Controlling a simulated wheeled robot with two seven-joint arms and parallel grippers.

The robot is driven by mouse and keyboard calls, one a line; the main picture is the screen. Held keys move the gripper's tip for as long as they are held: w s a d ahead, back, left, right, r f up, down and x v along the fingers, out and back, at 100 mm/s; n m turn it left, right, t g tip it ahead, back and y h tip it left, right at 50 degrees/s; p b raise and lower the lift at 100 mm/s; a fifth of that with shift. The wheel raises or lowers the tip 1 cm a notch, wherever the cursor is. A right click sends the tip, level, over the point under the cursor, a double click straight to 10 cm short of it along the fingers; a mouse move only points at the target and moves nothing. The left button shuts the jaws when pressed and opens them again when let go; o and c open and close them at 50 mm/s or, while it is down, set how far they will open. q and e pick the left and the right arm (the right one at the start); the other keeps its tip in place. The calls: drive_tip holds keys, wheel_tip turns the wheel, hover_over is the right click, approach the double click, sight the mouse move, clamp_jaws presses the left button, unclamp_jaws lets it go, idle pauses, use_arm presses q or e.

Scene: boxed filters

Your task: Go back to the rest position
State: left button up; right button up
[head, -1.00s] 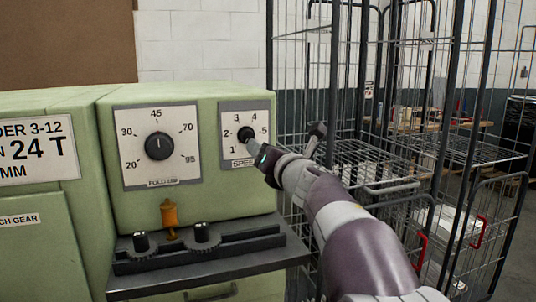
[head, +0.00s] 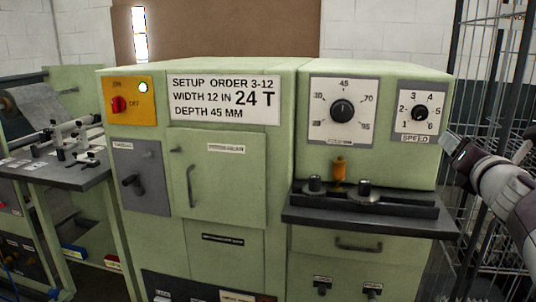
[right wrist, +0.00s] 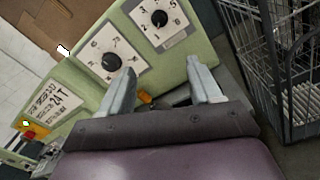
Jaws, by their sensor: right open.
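My right gripper (head: 462,148) is at the right of the head view, beside the green machine (head: 300,90) and apart from its speed dial (head: 419,112). In the right wrist view my right gripper (right wrist: 163,92) has its two fingers spread with nothing between them. The fold dial (head: 342,110) points up near 45. The speed dial's exact setting is too small to tell. The two dials also show past the fingers in the right wrist view. My left gripper is not in view.
A dark shelf (head: 372,222) with two black knobs and an orange handle (head: 338,174) juts from the machine's front. Wire cage trolleys (head: 485,70) stand at the right, close to my right arm. A side bench (head: 50,170) with fittings stands at the left.

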drive_tip(key=s+f+m+g+h, duration=0.1)
drive_tip(key=s+f+m+g, duration=0.25)
drive_tip(key=f+m, duration=0.75)
drive_tip(key=s+f+m+g+h, duration=0.1)
drive_tip(key=s+f+m+g, duration=0.3)
drive_tip(key=f+m, duration=0.6)
drive_tip(key=s+a+f+m+g+y, duration=0.65)
drive_tip(key=s+a+f+g, duration=0.25)
drive_tip(key=s+a+f, duration=0.95)
use_arm(q)
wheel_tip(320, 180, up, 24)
drive_tip(key=p, duration=2.3)
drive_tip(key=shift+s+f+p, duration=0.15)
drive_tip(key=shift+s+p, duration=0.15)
use_arm(e)
wheel_tip(320, 180, up, 22)
drive_tip(key=w+a+h, duration=0.1)
drive_tip(key=shift+w+m, duration=0.35)
drive_tip(key=shift+m, duration=0.1)
